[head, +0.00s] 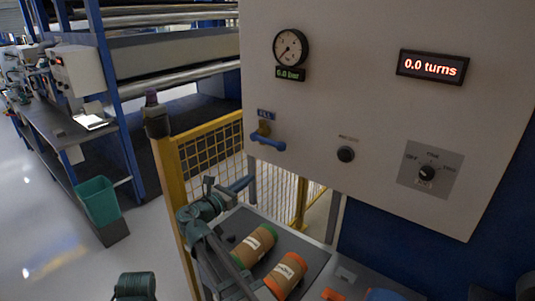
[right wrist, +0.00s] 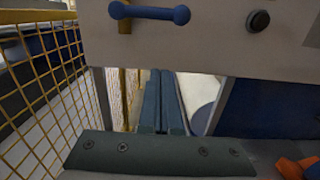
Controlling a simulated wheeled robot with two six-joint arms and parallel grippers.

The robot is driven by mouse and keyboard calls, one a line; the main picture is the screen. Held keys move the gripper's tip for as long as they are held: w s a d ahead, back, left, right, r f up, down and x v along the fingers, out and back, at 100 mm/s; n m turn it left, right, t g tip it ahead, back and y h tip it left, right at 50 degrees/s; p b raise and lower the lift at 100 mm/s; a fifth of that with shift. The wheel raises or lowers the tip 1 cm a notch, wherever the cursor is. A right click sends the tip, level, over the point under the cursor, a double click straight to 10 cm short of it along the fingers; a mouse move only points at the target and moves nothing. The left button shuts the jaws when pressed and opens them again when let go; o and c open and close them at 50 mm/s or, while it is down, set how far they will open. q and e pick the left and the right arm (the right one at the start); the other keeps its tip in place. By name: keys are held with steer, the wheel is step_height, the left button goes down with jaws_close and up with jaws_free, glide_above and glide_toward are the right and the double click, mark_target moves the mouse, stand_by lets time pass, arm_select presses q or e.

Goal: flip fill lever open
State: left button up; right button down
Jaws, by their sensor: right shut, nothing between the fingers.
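The blue fill lever (head: 267,142) is on the lower left of the white panel, under a small FILL label (head: 266,114). Its bar lies nearly level and points right from a brass-coloured pivot. It also shows at the top of the right wrist view (right wrist: 150,12). My right gripper (head: 243,183) is below the lever and apart from it. Its two blue-grey fingers are together and empty, as the right wrist view shows (right wrist: 160,78). My left gripper does not show.
A round gauge (head: 290,47) and a display reading 0.0 turns (head: 433,66) are on the panel (head: 350,80), with a black button (head: 345,154) and a rotary knob (head: 426,173). Brown rollers (head: 254,246) lie below. A yellow fence (head: 210,143) stands at left.

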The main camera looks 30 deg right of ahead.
mark_target(268, 142)
steer(key=shift+r, duration=0.1)
steer(key=w+d+r+p, duration=0.4)
steer(key=d, duration=0.6)
steer(key=shift+r, duration=0.2)
steer(key=shift+r+p, duration=0.15)
steer(key=shift+p, duration=0.2)
stand_by(0.4)
steer(key=shift+r+n, duration=0.15)
steer(key=shift+n, duration=0.35)
